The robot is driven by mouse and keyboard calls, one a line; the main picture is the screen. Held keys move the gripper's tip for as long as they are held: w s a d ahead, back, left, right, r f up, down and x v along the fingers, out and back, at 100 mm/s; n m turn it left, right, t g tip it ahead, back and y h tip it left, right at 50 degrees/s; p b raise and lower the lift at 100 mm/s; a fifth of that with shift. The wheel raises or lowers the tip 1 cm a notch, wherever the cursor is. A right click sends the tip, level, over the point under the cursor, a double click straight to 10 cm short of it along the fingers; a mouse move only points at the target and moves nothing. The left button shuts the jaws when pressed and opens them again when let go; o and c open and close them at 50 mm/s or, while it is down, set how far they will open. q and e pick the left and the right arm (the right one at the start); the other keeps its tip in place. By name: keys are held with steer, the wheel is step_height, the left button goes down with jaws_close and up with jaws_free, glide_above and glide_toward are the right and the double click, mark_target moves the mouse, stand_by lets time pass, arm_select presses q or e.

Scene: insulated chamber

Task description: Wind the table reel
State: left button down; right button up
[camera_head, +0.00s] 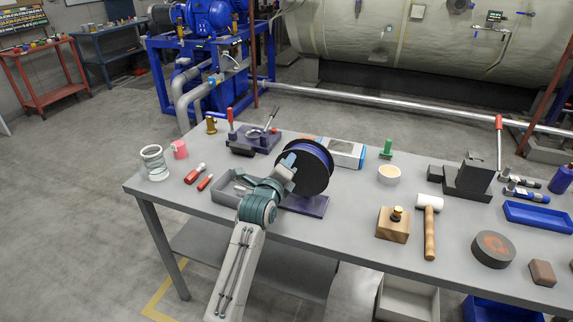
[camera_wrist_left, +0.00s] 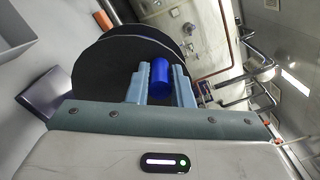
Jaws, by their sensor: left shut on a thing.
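The table reel (camera_head: 318,172) stands on the grey table, with black round flanges and a blue-purple winding between them. Its flat purple base (camera_head: 305,206) rests on the tabletop. My left gripper (camera_head: 287,162) is at the reel's near left face. In the left wrist view, the reel's black flange (camera_wrist_left: 112,68) fills the upper middle, and my left gripper's fingers (camera_wrist_left: 160,82) are shut on a blue cylindrical handle (camera_wrist_left: 160,76) in front of it. My right gripper is in neither view.
A bowl (camera_head: 389,174), wooden block (camera_head: 392,228) and mallet (camera_head: 429,225) are to the right.

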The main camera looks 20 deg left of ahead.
arm_select(q)
steer(key=c, duration=1.3)
jaws_free()
steer(key=s+b, duration=0.3)
steer(key=s, duration=0.7)
steer(key=shift+s, duration=0.4)
steer(key=shift+a, duration=0.15)
